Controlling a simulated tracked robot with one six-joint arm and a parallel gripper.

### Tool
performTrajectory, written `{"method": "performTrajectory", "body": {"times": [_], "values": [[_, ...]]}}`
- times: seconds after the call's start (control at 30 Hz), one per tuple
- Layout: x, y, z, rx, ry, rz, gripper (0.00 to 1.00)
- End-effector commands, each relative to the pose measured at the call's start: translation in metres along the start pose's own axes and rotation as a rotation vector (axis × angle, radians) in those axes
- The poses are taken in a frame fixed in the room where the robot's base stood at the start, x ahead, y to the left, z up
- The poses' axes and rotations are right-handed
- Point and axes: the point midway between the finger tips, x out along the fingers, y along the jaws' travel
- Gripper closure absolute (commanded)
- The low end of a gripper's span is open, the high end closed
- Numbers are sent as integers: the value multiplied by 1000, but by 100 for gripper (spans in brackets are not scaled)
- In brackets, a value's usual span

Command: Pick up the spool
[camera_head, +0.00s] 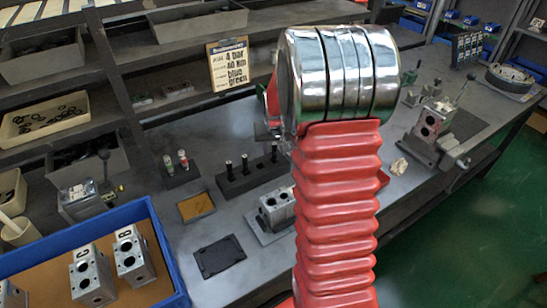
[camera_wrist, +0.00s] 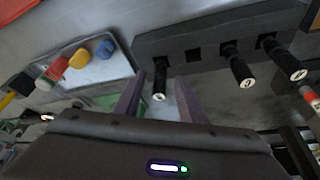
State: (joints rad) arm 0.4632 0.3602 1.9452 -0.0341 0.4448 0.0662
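Several black spools with pale marked ends stand in a dark block (camera_head: 258,177). In the wrist view, the spools stick out of the same block (camera_wrist: 215,42). The leftmost spool (camera_wrist: 160,78) appears between the two fingers of my gripper (camera_wrist: 160,96). The fingers are open, one on each side of this spool in the picture, with a gap to it. Whether they are level with it in depth I cannot tell. Two other spools (camera_wrist: 238,64) (camera_wrist: 284,57) stand to its right. In the head view, my arm hides my gripper.
A light tray (camera_wrist: 100,68) with yellow, blue and red pieces lies left in the wrist view. A valve block (camera_head: 276,208) stands on the bench beside the spool block. A blue tray (camera_head: 165,240) with grey blocks is at the lower left. Shelves line the back.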

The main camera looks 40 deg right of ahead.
Motion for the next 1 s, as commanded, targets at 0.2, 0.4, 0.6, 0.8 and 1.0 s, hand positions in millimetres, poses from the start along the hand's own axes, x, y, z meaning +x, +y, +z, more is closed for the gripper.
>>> {"method": "performTrajectory", "body": {"times": [0.2,0.4,0.6,0.8,1.0], "values": [[13,0,0,0,1,0,63],[13,0,0,0,1,0,63],[13,0,0,0,1,0,63],[13,0,0,0,1,0,70],[13,0,0,0,1,0,84]]}}
